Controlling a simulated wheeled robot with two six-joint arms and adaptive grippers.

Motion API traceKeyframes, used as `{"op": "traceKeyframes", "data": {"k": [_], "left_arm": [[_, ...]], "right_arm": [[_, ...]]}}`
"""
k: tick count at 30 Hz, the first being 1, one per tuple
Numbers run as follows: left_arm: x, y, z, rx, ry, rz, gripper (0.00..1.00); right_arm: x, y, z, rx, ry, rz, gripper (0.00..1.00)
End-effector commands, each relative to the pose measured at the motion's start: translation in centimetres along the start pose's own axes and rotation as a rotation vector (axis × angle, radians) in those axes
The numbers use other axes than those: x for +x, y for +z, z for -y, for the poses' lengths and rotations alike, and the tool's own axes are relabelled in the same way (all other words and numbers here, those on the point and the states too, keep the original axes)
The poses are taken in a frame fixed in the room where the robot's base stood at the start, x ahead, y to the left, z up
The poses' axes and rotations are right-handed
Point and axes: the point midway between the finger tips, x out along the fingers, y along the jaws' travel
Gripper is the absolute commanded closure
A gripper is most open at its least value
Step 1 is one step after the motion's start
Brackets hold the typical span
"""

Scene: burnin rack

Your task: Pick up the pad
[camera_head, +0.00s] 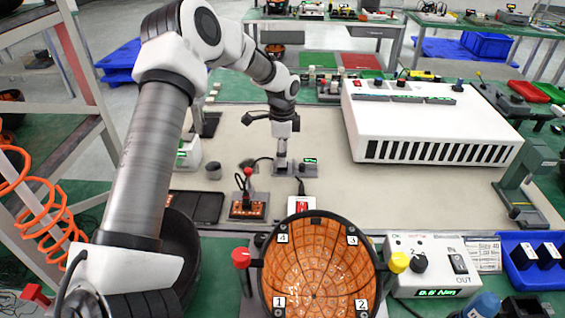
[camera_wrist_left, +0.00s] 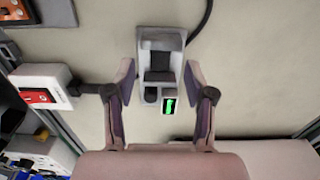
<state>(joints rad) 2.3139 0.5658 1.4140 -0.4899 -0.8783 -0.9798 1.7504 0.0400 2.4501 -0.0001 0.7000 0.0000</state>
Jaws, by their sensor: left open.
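My left gripper (camera_head: 282,163) points down over the work mat in the head view. Its two fingers also show in the left wrist view (camera_wrist_left: 159,70), spread open with nothing between the tips but the fixture below. That grey fixture (camera_wrist_left: 145,38) holds a dark block (camera_wrist_left: 160,66), which may be the pad; I cannot be sure. A small green display (camera_wrist_left: 169,104) and a dark round knob sit at its near side. In the head view the fixture (camera_head: 308,170) is partly hidden by the gripper. My right gripper is not in view.
A red-and-white box (camera_wrist_left: 40,88) stands left of the fixture in the wrist view. A white vented unit (camera_head: 430,125) stands to the right. An orange-lined bowl (camera_head: 318,265) is at the front, near a white control box (camera_head: 432,265). Open mat (camera_head: 345,190) lies right of the fixture.

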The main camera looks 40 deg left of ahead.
Motion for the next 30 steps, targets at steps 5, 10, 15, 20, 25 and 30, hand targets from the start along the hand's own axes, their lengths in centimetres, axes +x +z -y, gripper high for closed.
{"op": "traceKeyframes", "data": {"k": [5,10,15,20,25,30], "left_arm": [[2.8,0.0,0.0,0.000,0.002,0.002,0.46],[3.0,0.0,0.0,0.000,0.000,0.001,0.46],[3.0,0.0,0.0,0.000,0.000,0.001,0.71],[3.0,0.0,0.0,0.000,0.000,0.001,0.86],[3.0,0.0,0.0,0.000,0.000,0.001,0.88],[2.8,0.0,0.0,0.000,0.000,0.000,0.88]], "right_arm": [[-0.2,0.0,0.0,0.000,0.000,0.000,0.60],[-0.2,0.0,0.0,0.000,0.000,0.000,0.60],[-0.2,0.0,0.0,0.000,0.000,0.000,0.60],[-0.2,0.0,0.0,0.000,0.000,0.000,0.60],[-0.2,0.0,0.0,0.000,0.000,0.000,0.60],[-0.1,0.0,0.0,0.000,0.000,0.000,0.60]]}}
